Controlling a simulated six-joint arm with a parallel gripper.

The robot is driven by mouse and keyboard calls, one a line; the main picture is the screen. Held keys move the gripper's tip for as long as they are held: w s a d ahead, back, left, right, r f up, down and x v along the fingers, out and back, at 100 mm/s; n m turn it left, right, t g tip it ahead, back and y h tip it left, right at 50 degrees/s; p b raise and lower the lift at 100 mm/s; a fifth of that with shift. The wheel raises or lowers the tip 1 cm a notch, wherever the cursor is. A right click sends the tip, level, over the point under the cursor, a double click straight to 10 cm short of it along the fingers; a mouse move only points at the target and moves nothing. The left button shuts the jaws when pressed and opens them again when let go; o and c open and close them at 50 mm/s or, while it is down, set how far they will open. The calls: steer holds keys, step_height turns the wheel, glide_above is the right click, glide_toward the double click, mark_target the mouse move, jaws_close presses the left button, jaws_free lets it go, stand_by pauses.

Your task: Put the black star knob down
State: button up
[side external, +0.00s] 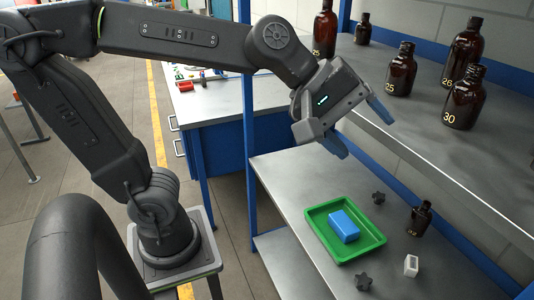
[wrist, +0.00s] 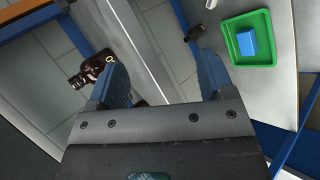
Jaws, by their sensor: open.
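Two black star knobs rest on the lower grey shelf in the side view: one (side external: 378,198) behind the green tray, the other (side external: 363,282) in front of it. My gripper (side external: 358,127) is open with its blue fingers spread, well above the lower shelf and beside the upper shelf's edge. Nothing shows between the fingers, and both knobs are apart from it. In the wrist view my gripper (wrist: 163,78) also looks empty. A small dark object (wrist: 194,33) shows beyond the right finger; I cannot tell what it is.
The green tray (side external: 317,216) holds a blue block (side external: 343,226). A small amber bottle (side external: 419,218) and a white item (side external: 411,265) stand to its right. Several amber bottles, including one marked 30 (side external: 463,100), stand on the upper shelf (side external: 500,175). A blue post (side external: 247,110) rises left.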

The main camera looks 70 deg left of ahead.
steer(key=s+a+f+m+g+y, duration=0.2)
steer(key=s+a+f+m+y, duration=0.3)
steer(key=s+a+f+m, duration=0.4)
steer(key=s+a+m, duration=0.1)
steer(key=m, duration=0.2)
steer(key=shift+a+g, duration=0.3)
steer(key=shift+a, duration=0.1)
steer(key=shift+s, duration=0.1)
